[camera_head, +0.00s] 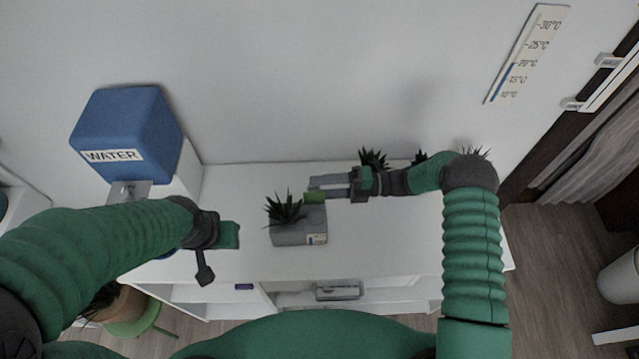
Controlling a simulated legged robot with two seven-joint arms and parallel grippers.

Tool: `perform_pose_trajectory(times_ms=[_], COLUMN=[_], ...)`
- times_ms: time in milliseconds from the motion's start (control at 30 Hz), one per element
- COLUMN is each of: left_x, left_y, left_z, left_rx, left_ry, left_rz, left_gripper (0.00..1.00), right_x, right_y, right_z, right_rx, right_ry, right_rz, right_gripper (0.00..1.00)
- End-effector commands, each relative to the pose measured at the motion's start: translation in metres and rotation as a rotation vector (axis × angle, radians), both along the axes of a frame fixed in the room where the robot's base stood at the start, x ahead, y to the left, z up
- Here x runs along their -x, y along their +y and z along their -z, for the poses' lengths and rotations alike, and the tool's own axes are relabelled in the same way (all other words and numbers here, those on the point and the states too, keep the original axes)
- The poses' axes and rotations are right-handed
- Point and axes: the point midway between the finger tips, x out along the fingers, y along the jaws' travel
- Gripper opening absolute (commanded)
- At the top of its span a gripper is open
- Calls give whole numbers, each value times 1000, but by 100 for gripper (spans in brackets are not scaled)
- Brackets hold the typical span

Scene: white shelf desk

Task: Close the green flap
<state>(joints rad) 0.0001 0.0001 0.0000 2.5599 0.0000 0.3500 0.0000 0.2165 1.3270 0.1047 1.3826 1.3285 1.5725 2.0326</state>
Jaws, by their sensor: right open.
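My left gripper (207,268) is over the desk's left part, left of and apart from the box. Its fingers are seen end-on, so its opening is unclear.
The white desk (390,240) has free room right of the box. Spiky plants (373,160) stand behind my right gripper, near the wall. A blue water dispenser (125,130) stands at the left. A shelf below the desktop holds a grey object (338,291).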

Motion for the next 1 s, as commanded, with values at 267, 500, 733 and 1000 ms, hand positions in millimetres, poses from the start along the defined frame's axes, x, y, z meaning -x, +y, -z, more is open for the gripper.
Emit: perform_pose_trajectory(times_ms=[267,500,733,1000], left_x=[0,0,0,0], left_y=[0,0,0,0], left_z=[-1,-1,-1,-1], left_rx=[0,0,0,0], left_ry=[0,0,0,0], left_rz=[0,0,0,0], left_gripper=[34,34,34,34], right_x=[0,0,0,1], right_y=[5,5,5,4], right_z=[1,1,1,1], right_rx=[0,0,0,1], right_ry=[1,1,1,0], right_rz=[0,0,-1,-1], right_gripper=[51,23,0,0])
